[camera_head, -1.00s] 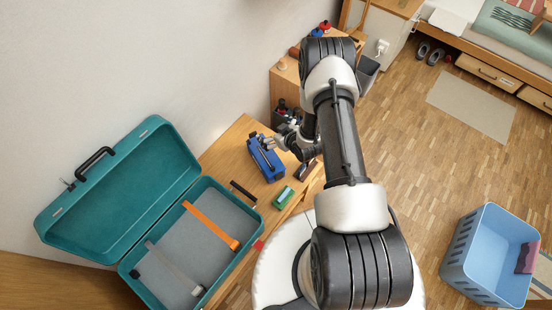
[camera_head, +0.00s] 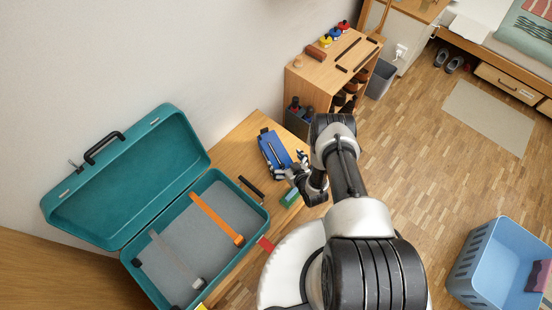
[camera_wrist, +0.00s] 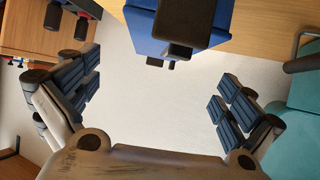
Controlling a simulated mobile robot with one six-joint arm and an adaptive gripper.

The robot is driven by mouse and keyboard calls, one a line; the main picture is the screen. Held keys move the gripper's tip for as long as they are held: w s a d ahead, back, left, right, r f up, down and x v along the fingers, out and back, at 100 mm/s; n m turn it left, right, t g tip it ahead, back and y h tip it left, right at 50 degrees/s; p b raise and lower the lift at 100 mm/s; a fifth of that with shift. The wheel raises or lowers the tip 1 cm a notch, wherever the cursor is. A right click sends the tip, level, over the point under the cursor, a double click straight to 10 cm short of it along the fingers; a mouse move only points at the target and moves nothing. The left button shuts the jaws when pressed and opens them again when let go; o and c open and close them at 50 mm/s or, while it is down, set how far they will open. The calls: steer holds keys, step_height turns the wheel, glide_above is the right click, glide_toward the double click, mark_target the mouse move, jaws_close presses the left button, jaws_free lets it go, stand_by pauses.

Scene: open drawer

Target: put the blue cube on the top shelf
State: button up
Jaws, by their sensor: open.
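A blue, box-like object (camera_head: 268,146) with a dark part on top lies on the wooden table, beside the wall. It is the only large blue block in view; I cannot tell that it is a cube. In the wrist view its blue side (camera_wrist: 215,25) shows at the top edge, beyond my fingers. My gripper (camera_head: 294,170) is at its near right side, open. In the wrist view nothing is between the fingers (camera_wrist: 157,92). The wooden shelf unit (camera_head: 300,78) stands behind the table; its top board carries several small things.
An open teal case (camera_head: 125,185) with an orange strip (camera_head: 215,217) lies at left. A green block (camera_head: 290,197) is near my gripper. Small coloured knobs (camera_head: 335,35) and a brown cylinder (camera_head: 317,53) stand on the shelf top. A blue basket (camera_head: 480,265) is on the floor.

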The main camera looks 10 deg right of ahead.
mark_target(277, 153)
steer(key=x, duration=0.3)
steer(key=shift+b, duration=0.3)
steer(key=x, duration=0.1)
steer(key=b+x, duration=0.2)
steer(key=x, duration=0.1)
steer(key=shift+s+f, duration=0.2)
steer(key=shift+f, duration=0.25)
steer(key=shift+w+a+f, duration=0.15)
steer(key=shift+w, duration=0.3)
steer(key=shift+c, duration=0.5)
steer(key=c, duration=1.6)
steer(key=shift+r, duration=0.2)
steer(key=shift+c, duration=1.2)
